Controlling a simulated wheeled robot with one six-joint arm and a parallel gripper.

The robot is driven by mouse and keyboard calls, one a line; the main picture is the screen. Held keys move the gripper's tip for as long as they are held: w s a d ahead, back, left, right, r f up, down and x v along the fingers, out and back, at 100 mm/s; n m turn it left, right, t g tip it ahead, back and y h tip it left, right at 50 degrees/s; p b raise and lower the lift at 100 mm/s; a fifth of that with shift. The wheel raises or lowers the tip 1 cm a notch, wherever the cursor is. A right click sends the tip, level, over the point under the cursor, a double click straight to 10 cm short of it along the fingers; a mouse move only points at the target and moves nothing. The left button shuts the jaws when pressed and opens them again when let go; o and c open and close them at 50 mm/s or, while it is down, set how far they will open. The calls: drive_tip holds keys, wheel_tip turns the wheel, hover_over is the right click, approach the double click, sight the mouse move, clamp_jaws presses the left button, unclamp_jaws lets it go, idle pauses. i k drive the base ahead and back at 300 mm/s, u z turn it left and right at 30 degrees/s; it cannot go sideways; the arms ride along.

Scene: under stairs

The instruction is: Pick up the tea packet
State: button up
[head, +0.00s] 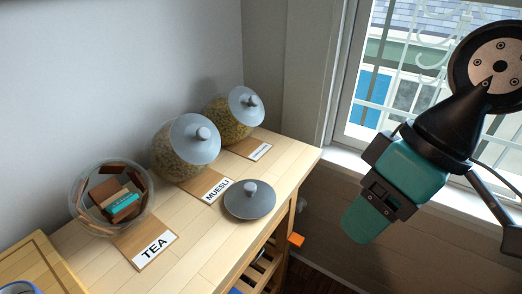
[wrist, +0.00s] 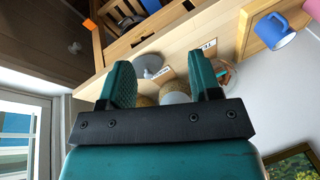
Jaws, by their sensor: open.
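The tea packets are small brown packets, one with a teal band (head: 123,203), inside an open glass jar (head: 80,222) on the wooden counter. The jar stands behind the TEA label card (head: 154,249). In the wrist view the jar (wrist: 229,72) shows partly, behind the right finger. My gripper (head: 358,226) is in the air at the right, by the window, well away from the jar. In the wrist view its two teal fingers (wrist: 163,82) are apart with nothing held between them.
A grey lid (head: 250,201) lies on the counter right of the jar. Two lidded jars, the nearer (head: 178,154) behind the MUESLI card (head: 215,190), stand farther back. A wooden tray (head: 40,262) with a blue mug (head: 18,288) is at the front left. The window (head: 395,80) is at the right.

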sight(115, 207)
drive_tip(key=u, duration=0.95)
drive_tip(key=k, duration=0.3)
drive_tip(key=u, duration=0.3)
